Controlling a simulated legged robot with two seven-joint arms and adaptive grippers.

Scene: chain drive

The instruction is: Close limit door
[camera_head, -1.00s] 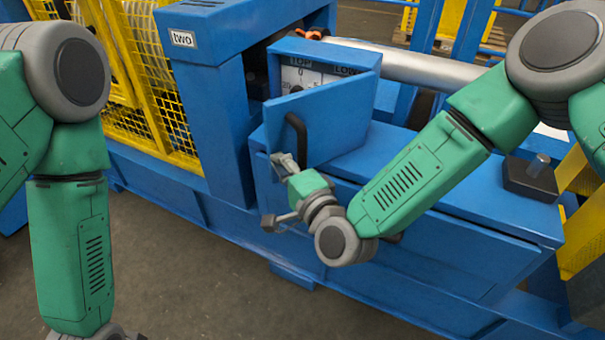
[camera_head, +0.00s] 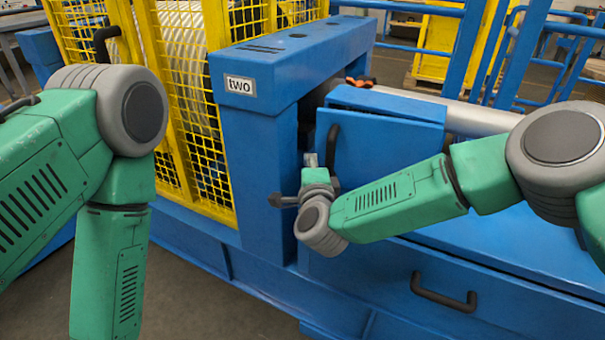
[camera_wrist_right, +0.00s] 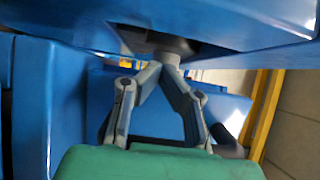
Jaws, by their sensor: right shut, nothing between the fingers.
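The limit door (camera_head: 390,155) is a blue panel with a black vertical handle (camera_head: 333,145) near its left edge. It stands across the front of the blue box (camera_head: 385,101) and hides the dial panel. I cannot tell whether it is fully flush with the box. My right gripper (camera_head: 311,160) is at the door's left edge, beside the handle. In the right wrist view its fingers (camera_wrist_right: 158,66) meet at the tips, with nothing held, close to blue surfaces. My left arm shows at the left, but its gripper is out of view.
A blue post with a "two" label (camera_head: 240,86) stands left of the door. Yellow mesh fencing (camera_head: 190,100) is behind it. A lower blue front with a black handle (camera_head: 443,293) lies below my right arm. A silver roller (camera_head: 470,118) runs behind the box.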

